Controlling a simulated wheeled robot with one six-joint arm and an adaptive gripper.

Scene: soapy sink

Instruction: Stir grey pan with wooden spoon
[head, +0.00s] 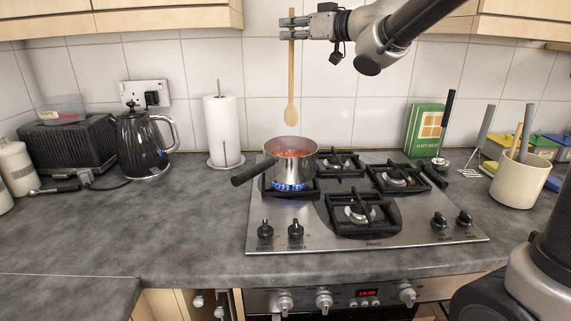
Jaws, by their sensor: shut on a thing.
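A grey pan (291,161) with red contents (290,153) stands on the back left burner of the gas hob, over a blue flame. Its dark handle (253,171) points to the front left. My gripper (291,29) is high above the hob, near the top of the view. It is shut on the upper part of a wooden spoon (291,80). The spoon hangs upright with its bowl (291,115) down. The bowl shows just above the pan's rim in the picture, apart from the contents. The inside of the pan is only partly visible.
A paper towel roll (221,128) and a black kettle (146,143) stand left of the hob. A green box (424,131) and a cream utensil pot (519,178) stand to the right. The counter at the front left (170,230) is clear. Wall cabinets (120,17) hang above.

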